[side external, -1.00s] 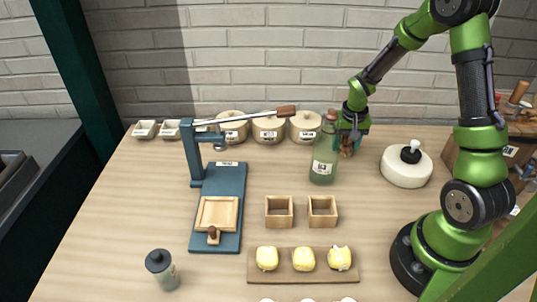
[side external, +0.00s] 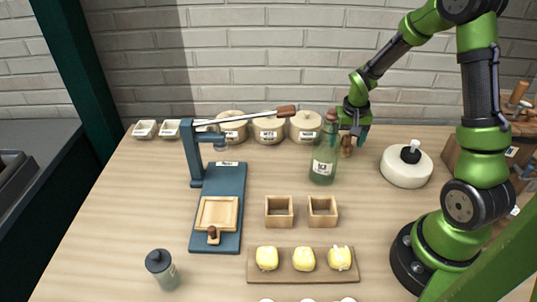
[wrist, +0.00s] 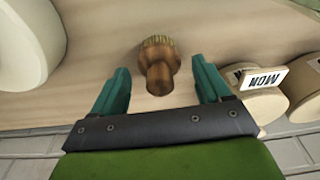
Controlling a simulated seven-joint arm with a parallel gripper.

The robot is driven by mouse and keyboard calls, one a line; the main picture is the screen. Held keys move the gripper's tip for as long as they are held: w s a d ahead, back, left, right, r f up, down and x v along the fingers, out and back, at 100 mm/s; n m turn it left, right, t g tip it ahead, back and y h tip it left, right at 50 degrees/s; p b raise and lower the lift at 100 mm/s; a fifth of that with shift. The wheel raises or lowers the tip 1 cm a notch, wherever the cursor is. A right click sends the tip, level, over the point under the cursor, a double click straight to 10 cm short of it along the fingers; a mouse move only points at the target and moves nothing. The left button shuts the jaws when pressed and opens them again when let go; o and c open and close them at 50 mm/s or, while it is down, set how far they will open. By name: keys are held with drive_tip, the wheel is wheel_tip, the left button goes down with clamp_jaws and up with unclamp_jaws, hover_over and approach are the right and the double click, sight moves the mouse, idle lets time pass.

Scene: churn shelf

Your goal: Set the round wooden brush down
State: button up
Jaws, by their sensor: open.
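The round wooden brush (wrist: 158,62) stands on the table near the back wall, between but apart from the two fingers in the wrist view. In the side view the brush (side external: 347,145) shows small and brown, just right of the green bottle. My gripper (wrist: 158,85) is open, with teal fingers on either side of the brush handle and gaps on both sides. In the side view my gripper (side external: 354,133) is over the brush, partly behind the bottle top.
The green glass bottle (side external: 323,160) stands close in front and left of my gripper. Lidded pots (side external: 305,127) line the wall to the left. A white round container (side external: 406,168) stands to the right. Two wooden boxes (side external: 279,213) and a press (side external: 231,183) are further forward.

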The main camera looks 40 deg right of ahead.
sight(346, 149)
wheel_tip(346, 149, up, 10)
drive_tip(key=s+a, duration=0.1)
drive_tip(key=shift+r, duration=0.25)
